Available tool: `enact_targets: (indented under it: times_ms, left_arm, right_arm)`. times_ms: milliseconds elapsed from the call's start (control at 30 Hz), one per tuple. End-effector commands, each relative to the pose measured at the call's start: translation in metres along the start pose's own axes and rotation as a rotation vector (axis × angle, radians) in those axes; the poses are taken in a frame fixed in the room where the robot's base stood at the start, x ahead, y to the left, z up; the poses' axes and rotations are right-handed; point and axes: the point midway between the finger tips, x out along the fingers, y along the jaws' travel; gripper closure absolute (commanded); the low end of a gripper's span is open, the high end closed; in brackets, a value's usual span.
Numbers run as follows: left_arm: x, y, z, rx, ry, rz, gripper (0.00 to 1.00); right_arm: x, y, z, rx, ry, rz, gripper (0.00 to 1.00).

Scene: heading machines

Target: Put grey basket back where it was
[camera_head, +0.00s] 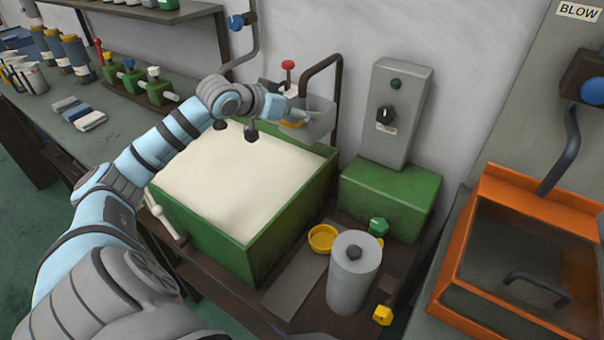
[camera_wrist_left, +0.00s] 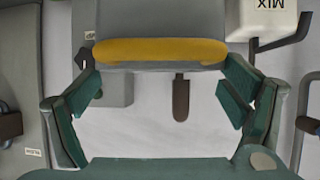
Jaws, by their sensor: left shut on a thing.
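The grey basket (camera_head: 317,122) with a yellow grip (camera_head: 292,124) hangs or is held above the far right corner of the green tank, close to the wall. My left gripper (camera_head: 297,112) is at the basket's near left side and shut on it. In the left wrist view the basket's grey body (camera_wrist_left: 160,22) and its yellow grip (camera_wrist_left: 160,50) lie beyond and between the green fingers (camera_wrist_left: 160,95). The exact contact of the fingers is hard to make out. My right gripper is not in view.
The green tank (camera_head: 250,243) holds pale material below my arm. A dark bent pipe (camera_head: 338,85) and red-knobbed lever (camera_head: 288,66) stand near the basket. A grey control box (camera_head: 397,105), yellow dish (camera_head: 322,238), grey cylinder (camera_head: 354,275) and orange-framed bin (camera_head: 520,190) are right.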

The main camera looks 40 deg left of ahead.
Motion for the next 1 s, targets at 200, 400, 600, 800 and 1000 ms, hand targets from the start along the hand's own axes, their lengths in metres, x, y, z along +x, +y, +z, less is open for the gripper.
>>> enact_targets:
  times_ms: [200, 400, 600, 800, 1000]
  left_arm:
    - [0.006, -0.011, -0.025, -0.044, 0.005, -0.076, 0.68]
    - [0.023, -0.016, 0.001, -0.052, -0.007, -0.103, 0.68]
    - [0.059, -0.016, 0.067, -0.054, -0.006, -0.101, 0.68]
    - [0.076, -0.016, 0.098, -0.052, -0.002, -0.101, 0.68]
    - [0.097, -0.016, 0.137, -0.053, -0.002, -0.100, 0.68]
  right_arm:
    - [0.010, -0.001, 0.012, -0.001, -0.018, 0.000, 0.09]
    - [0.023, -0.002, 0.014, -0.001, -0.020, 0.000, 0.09]
    - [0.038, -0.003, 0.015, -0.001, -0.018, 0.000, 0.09]
    - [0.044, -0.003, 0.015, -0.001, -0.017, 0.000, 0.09]
    - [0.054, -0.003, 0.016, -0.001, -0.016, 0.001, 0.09]
